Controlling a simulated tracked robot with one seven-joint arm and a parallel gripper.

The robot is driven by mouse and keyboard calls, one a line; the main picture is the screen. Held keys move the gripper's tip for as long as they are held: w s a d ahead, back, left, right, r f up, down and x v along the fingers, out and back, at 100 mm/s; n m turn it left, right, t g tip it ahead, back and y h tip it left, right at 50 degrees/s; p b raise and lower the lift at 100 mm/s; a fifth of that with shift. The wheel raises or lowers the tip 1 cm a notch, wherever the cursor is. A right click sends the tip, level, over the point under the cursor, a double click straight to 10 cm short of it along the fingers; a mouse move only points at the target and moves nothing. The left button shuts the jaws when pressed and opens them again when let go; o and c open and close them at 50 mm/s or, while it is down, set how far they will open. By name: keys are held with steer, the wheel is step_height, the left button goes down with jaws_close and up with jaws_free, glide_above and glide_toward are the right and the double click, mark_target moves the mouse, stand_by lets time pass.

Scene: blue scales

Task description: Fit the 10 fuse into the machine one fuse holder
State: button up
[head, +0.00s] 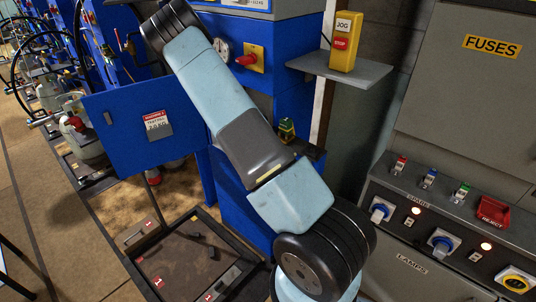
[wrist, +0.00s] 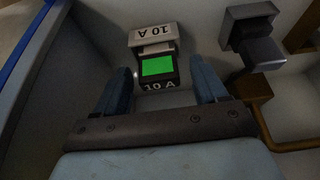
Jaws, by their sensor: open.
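In the wrist view, a dark fuse with a bright green face (wrist: 158,66) and a white "10 A" marking stands just ahead of my gripper (wrist: 161,68). The two blue fingers are spread, one on each side of the fuse, with visible gaps; they do not grip it. Directly above the fuse is a grey holder (wrist: 153,47) with a "10 A" label seen upside down. The fuse appears against this holder, but I cannot tell how far it is seated. My gripper and this fuse are not distinguishable in the head view.
The wrist view shows another grey bracket (wrist: 256,38) and a brown pipe (wrist: 262,118) at right. In the head view, an open blue door (head: 145,125) stands left of my arm. A right-hand ledge carries red (head: 399,166), blue (head: 429,179) and green (head: 460,194) fuses.

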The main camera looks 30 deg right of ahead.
steer(key=shift+r, duration=0.1)
steer(key=v, duration=0.7)
steer(key=shift+r, duration=0.2)
steer(key=shift+a, duration=0.1)
